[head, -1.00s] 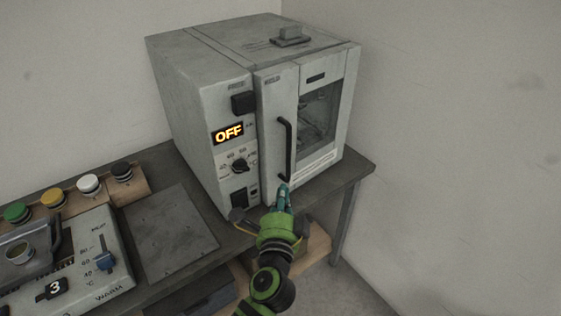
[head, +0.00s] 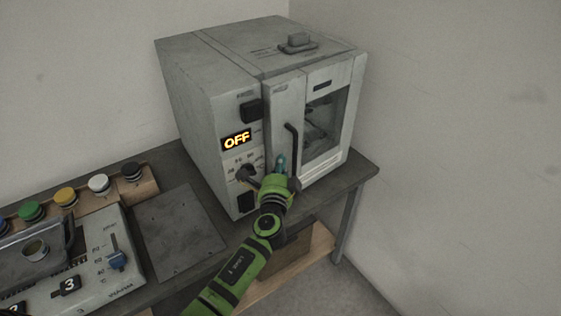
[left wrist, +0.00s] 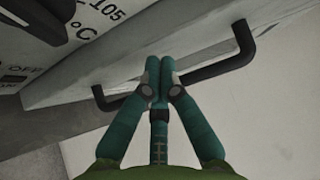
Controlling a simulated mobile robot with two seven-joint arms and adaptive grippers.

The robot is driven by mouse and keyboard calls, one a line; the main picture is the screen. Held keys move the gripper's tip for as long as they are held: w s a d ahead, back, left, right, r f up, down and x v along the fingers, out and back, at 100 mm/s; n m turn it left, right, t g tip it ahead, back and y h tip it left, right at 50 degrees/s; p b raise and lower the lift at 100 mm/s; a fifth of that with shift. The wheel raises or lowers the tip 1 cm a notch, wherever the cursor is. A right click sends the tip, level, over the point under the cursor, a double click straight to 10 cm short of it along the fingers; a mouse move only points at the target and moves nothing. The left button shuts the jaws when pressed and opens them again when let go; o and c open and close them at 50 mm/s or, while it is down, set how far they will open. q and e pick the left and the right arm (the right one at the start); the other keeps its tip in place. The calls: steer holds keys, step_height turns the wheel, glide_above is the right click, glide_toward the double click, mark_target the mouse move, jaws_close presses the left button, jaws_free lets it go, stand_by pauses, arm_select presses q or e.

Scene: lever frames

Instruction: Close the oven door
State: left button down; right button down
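The grey oven (head: 215,85) stands on the bench, with its windowed door (head: 284,100) on the front right. The door's left edge stands slightly out from the control panel; I cannot tell whether it is fully shut. A black bar handle (head: 291,140) runs upright on the door. My left gripper (head: 281,163) is at the lower part of the door, by the handle. In the left wrist view its teal fingers (left wrist: 160,68) are together and empty, in front of the handle (left wrist: 215,70), which passes behind them. I cannot tell whether they touch it. My right gripper is not in view.
A display on the oven reads OFF (head: 237,140). A flat grey plate (head: 180,235) lies on the bench left of the oven. Further left are a device with a slider (head: 116,260) and several coloured buttons (head: 65,197). A wall stands close on the right.

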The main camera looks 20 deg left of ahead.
mark_target(270, 155)
arm_select(q)
steer(key=a, duration=0.1)
steer(key=w+a, duration=0.1)
steer(key=a+b, duration=0.1)
steer(key=shift+w+a, duration=0.2)
steer(key=shift+w, duration=0.15)
steer(key=shift+r, duration=0.15)
